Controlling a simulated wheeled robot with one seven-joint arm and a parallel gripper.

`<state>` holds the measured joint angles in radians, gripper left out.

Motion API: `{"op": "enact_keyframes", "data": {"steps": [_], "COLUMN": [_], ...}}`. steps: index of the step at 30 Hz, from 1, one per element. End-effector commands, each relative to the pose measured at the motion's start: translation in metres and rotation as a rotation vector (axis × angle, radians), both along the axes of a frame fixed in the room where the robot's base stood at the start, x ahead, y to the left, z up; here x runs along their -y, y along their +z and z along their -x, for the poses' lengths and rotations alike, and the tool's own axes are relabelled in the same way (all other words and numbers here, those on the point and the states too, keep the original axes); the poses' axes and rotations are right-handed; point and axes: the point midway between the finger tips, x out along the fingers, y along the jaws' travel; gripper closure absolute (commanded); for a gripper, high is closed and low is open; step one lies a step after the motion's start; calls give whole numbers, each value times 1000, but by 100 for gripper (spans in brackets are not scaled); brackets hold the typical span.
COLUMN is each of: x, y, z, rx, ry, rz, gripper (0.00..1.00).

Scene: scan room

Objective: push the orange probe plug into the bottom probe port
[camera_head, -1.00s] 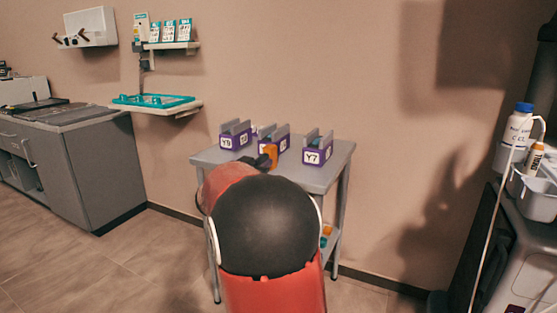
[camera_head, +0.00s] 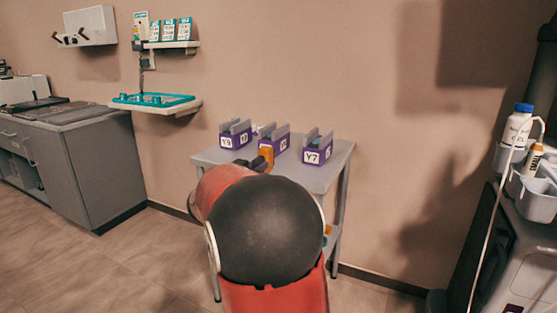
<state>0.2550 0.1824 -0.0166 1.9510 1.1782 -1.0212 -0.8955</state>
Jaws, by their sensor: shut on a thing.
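The orange probe plug (camera_head: 266,155) shows as a small orange block in front of the middle purple holder, over the small grey table. My gripper (camera_head: 262,163) is a small dark shape at the plug, shut on it. My own arm hides most of the gripper and the lower part of the plug. Whether the plug touches the holder or the table is too small to tell. I cannot make out the bottom probe port in this view.
The grey table (camera_head: 325,175) bears a left holder (camera_head: 236,141), a middle holder (camera_head: 281,145) and a right holder (camera_head: 317,155), all purple. A grey cabinet (camera_head: 100,165) stands left. A machine (camera_head: 510,255) with bottles stands right. Open floor lies left of my arm.

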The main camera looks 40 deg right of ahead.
Motion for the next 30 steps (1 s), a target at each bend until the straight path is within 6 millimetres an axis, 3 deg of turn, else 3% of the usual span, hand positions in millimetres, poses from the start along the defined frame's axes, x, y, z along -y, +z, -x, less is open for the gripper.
{"op": "enact_keyframes", "data": {"steps": [18, 30], "x": [-34, -38], "y": [1, 0], "z": [14, 15], "rx": [1, 1], "ry": [1, 1], "rz": [0, 1], "gripper": [100, 100]}}
